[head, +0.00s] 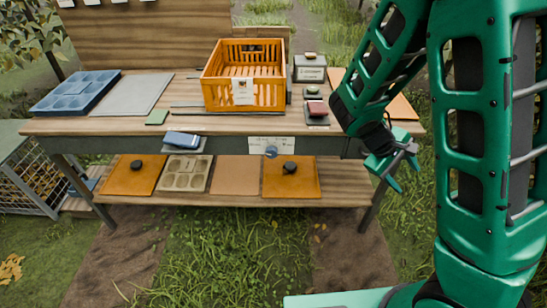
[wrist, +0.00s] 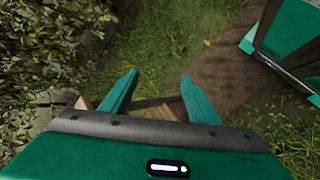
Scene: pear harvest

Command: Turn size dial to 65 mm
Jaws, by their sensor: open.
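The size dial (head: 271,152) is a small round grey knob on a white label plate (head: 258,145) on the front edge of the table. Its markings are too small to read, so I cannot tell its setting. My gripper (head: 404,171) is to the right of the dial, past the table's right front corner, and apart from it. In the wrist view my gripper (wrist: 158,80) has its two green fingers spread with nothing between them, above grass and soil. The dial is not in the wrist view.
An orange crate (head: 212,91) stands on the wooden table. A blue tray (head: 75,90) is at its left. A blue device (head: 182,138) projects from the front edge. The lower shelf (head: 235,200) holds orange boards and a moulded tray (head: 183,181). Grass before the table is clear.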

